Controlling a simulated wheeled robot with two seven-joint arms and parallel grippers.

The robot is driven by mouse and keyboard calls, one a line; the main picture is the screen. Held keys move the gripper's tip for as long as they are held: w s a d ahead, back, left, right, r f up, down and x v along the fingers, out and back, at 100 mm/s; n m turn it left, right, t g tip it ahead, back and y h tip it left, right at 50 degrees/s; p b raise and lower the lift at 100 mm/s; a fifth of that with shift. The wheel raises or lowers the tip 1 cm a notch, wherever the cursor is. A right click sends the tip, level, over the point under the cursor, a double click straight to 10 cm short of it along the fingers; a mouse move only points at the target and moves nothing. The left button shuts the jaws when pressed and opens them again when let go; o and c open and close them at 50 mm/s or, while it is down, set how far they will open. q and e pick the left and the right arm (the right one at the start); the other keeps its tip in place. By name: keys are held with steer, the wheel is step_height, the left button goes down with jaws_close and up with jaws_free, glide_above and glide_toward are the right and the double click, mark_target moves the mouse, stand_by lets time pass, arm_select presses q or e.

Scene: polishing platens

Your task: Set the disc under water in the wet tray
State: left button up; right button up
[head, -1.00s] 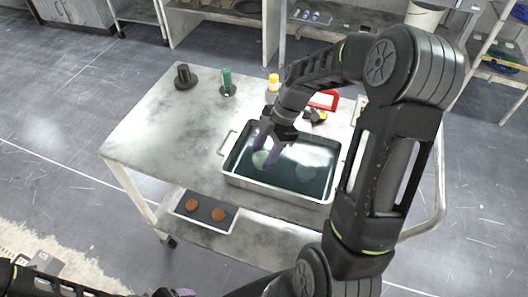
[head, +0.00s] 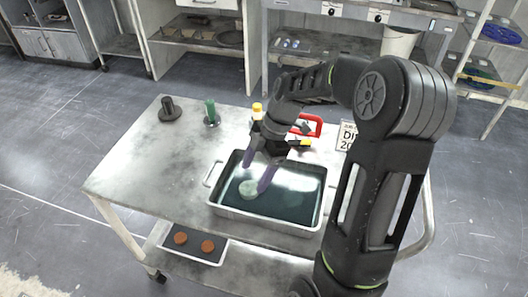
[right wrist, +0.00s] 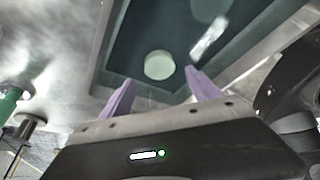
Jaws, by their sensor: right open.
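The wet tray (head: 213,208) is a grey metal pan of dark water on the metal table. The pale greenish disc (head: 251,189) lies flat within the tray's water area, left of its middle. It also shows as a whole pale round in the right wrist view (right wrist: 159,65). My right gripper (head: 255,178) has purple fingers spread apart over the tray. It is open and empty, just above the disc. In the right wrist view its fingertips (right wrist: 158,77) stand either side of the disc, apart from it. My left gripper is not in view.
A black knobbed piece (head: 168,110), a green cylinder (head: 211,112) and a yellow-capped bottle (head: 257,111) stand behind the tray. A red-framed item (head: 310,125) and a sign (head: 346,136) are at back right. The table's left side (head: 145,165) is clear.

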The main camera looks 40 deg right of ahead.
steer(key=v, duration=0.8)
steer(key=shift+f, duration=0.1)
stand_by(3.6)
